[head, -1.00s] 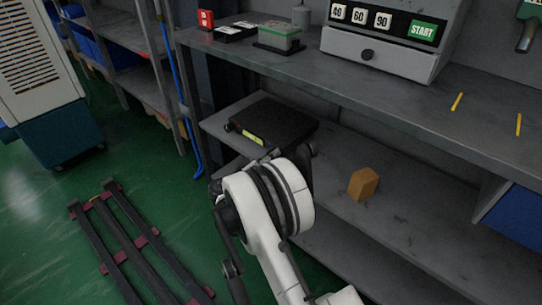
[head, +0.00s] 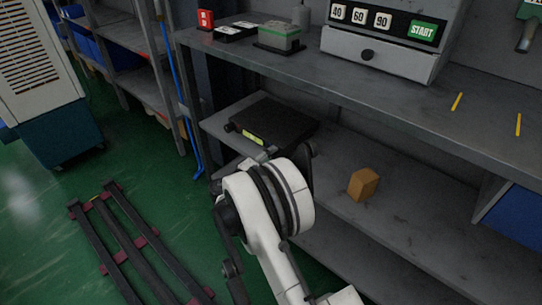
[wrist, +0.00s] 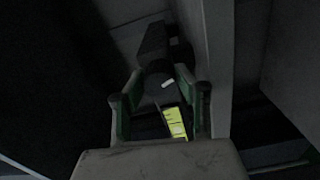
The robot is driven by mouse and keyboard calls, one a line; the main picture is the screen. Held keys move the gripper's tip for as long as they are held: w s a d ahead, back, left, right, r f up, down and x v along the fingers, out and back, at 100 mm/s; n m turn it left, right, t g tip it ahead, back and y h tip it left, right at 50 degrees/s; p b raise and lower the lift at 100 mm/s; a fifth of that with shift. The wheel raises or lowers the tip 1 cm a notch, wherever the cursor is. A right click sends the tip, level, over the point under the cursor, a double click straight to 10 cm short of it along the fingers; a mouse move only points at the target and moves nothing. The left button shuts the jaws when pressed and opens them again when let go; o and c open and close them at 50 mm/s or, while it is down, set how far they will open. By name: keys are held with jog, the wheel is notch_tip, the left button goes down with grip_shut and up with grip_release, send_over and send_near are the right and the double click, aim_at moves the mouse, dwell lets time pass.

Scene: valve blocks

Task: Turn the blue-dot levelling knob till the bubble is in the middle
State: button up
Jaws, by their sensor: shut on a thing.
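A dark flat levelling plate (head: 285,121) lies on the middle shelf in the head view. A yellow-green level vial (head: 253,137) is on its front edge and also shows in the wrist view (wrist: 174,120). A paler spot, perhaps the bubble, is near the vial's lower end in the wrist view. My gripper (wrist: 161,80) has its green-padded fingers on both sides of a dark round knob (wrist: 157,77) with a short white mark, and is shut on it. No blue dot can be made out. In the head view my arm hides the knob and fingertips.
An orange-brown block (head: 363,184) stands on the same shelf to the right, with clear shelf around it. The upper shelf (head: 400,90) overhangs the plate. A grey upright (wrist: 216,70) is close to the right finger in the wrist view.

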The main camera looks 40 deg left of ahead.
jog(key=shift+n, duration=1)
jog(key=o, duration=1.1)
jog(key=shift+o, duration=0.2)
jog(key=s, duration=1.2)
jog(key=shift+a, duration=0.35)
